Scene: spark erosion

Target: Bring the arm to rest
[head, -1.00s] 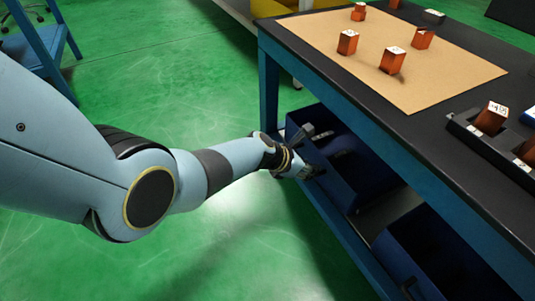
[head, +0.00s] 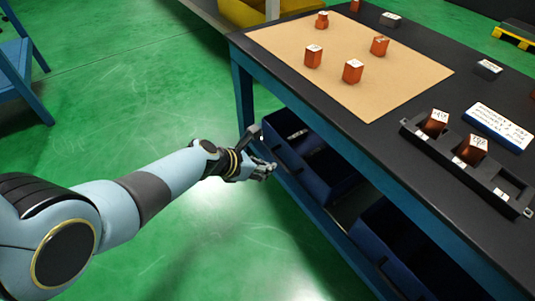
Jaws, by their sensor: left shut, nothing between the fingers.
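My left arm (head: 150,190) comes in from the left in the head view, low over the green floor. My left gripper (head: 270,171) is shut and empty. It is beside the blue table leg side, near the dark blue bin (head: 300,150) on the lower shelf and below the table top. I cannot tell whether it touches the bin. My right gripper is out of view.
The black-topped table (head: 400,140) carries a tan mat (head: 410,80) with several copper blocks (head: 353,71). A black holder (head: 485,185) has two labelled copper blocks, beside a blue-edged card (head: 499,125). A second bin (head: 385,235) is below. Open green floor (head: 110,110) lies left.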

